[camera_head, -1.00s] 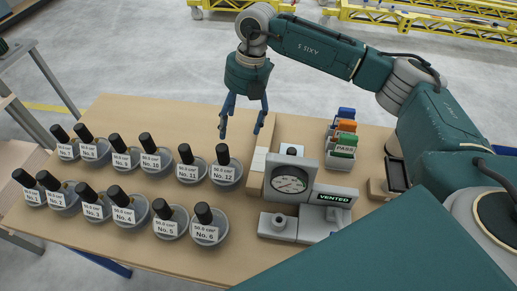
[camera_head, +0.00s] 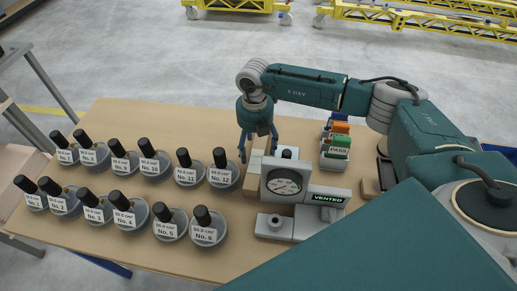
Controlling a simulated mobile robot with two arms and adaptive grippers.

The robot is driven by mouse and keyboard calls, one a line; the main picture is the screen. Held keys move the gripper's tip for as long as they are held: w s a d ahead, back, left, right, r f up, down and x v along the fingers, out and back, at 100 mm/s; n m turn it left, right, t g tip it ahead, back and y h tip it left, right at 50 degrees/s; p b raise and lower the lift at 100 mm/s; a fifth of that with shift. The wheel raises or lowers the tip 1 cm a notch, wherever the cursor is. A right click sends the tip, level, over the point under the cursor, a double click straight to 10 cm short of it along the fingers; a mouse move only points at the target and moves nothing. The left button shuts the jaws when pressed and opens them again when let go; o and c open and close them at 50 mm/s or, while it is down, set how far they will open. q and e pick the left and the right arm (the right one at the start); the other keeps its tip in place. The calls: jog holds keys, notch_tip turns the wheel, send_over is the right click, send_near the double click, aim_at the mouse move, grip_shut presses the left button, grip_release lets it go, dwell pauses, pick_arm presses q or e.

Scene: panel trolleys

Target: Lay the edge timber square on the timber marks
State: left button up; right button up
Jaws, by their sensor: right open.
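A pale wooden timber (camera_head: 253,171) lies on the brown tabletop, just left of the dial gauge. Its far part is partly covered by my right gripper (camera_head: 258,152). That gripper points down with its fingers open, one on each side of the timber as seen here. I cannot tell whether the fingers touch it. I cannot make out any timber marks. My left gripper is not in view.
Several numbered, black-capped jars (camera_head: 130,210) fill the table's left half in two rows. The dial gauge (camera_head: 284,186) and a unit reading VENTED (camera_head: 326,198) stand close right of the timber. A rack of coloured cards (camera_head: 336,150) is behind them. Yellow trolleys (camera_head: 420,18) stand beyond.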

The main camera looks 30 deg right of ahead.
jog(key=shift+f, duration=0.55)
jog(key=c, duration=1.7)
jog(key=shift+r, duration=0.1)
